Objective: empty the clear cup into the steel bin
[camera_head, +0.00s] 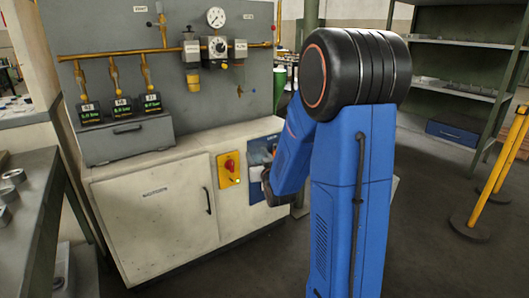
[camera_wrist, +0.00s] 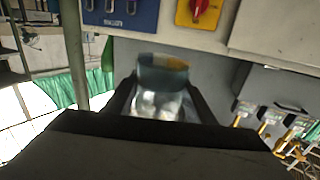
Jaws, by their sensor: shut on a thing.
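In the wrist view my gripper (camera_wrist: 162,95) is shut on a clear cup (camera_wrist: 162,73), which sits between the two dark fingers. Pale, blurred shapes show through the cup's near part; I cannot tell whether they are contents or reflections. In the head view my blue arm hides the gripper and the cup. I cannot make out the steel bin in either view.
A pale cabinet (camera_head: 155,205) with a red rotary switch (camera_head: 229,166) stands left of my arm, below a gas panel (camera_head: 190,95). A bench (camera_head: 30,200) with metal pieces is at left. A yellow barrier (camera_head: 495,180) and shelves (camera_head: 460,95) are at right. Floor between is clear.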

